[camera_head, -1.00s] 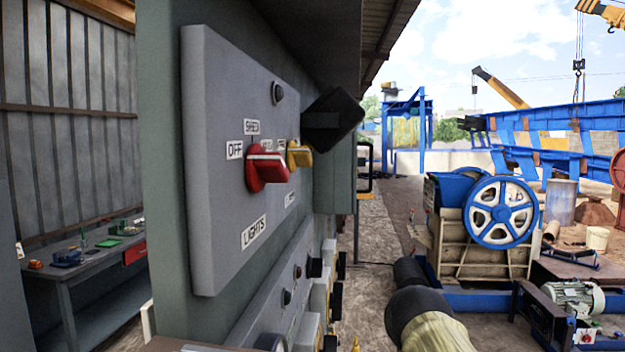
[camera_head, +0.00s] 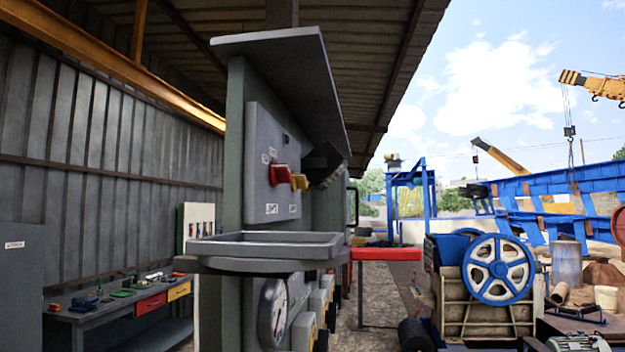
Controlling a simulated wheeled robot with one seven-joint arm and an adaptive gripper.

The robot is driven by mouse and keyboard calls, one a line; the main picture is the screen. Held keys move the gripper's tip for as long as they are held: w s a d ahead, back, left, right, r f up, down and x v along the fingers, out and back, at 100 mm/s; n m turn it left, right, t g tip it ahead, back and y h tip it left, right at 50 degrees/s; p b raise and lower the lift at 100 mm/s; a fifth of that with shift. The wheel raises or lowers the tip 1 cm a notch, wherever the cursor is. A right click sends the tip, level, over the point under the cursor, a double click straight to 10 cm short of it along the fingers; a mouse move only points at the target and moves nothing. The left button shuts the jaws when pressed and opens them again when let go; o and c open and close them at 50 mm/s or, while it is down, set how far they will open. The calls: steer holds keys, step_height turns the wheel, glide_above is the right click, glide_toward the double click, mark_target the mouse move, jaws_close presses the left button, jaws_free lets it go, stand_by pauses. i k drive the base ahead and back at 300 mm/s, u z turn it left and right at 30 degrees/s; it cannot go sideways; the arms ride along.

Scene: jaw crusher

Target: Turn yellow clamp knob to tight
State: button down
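A small yellow knob (camera_head: 299,182) sits on the grey control panel (camera_head: 262,140), just right of a red knob (camera_head: 279,174). White labels lie around both knobs; they are too small to read for certain now. I cannot tell whether this yellow knob is the clamp knob, or its exact setting. A black angular part (camera_head: 325,160) juts out to the right of the knob, close to it. No clamp shows clearly. My gripper is not in view.
A grey tray (camera_head: 265,246) juts out below the panel, with a round gauge (camera_head: 272,312) under it. A red-topped table (camera_head: 386,254) stands behind. A workbench (camera_head: 120,310) is at left. The blue-wheeled crusher (camera_head: 498,270) stands at right.

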mark_target(299, 181)
steer(key=z, duration=1.1)
steer(key=i, duration=0.4)
steer(key=u, duration=0.4)
